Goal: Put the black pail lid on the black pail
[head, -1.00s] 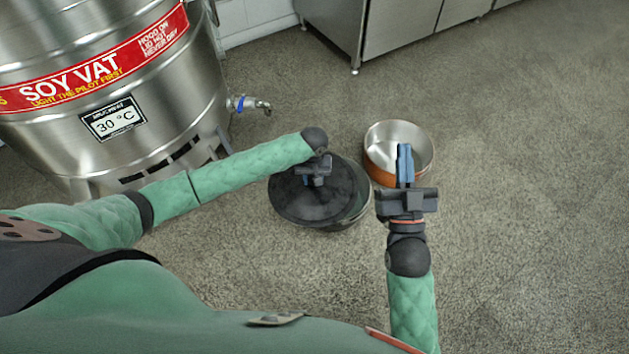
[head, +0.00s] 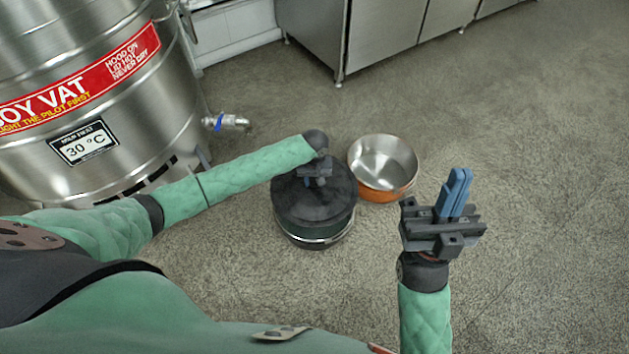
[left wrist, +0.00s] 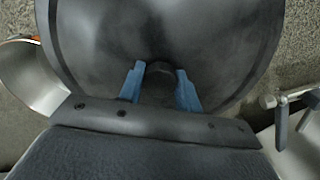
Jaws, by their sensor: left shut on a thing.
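The black pail lid (head: 325,206) is a dark round disc in the head view, and it fills much of the left wrist view (left wrist: 215,40). My left gripper (head: 316,181) is shut on its knob, with blue fingers on either side of the knob in the left wrist view (left wrist: 160,88). The black pail (head: 313,241) stands on the floor directly below the lid. The lid covers its mouth, and only its front side and a bright band show. I cannot tell whether the lid touches the rim. My right gripper (head: 455,192) is empty, its blue fingers together, right of the pail.
A steel and copper-coloured pan (head: 384,168) stands on the floor just right of and behind the pail. The soy vat (head: 95,105) with its tap (head: 230,122) stands at the left. Steel cabinets (head: 390,35) line the back. The floor at the right is clear.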

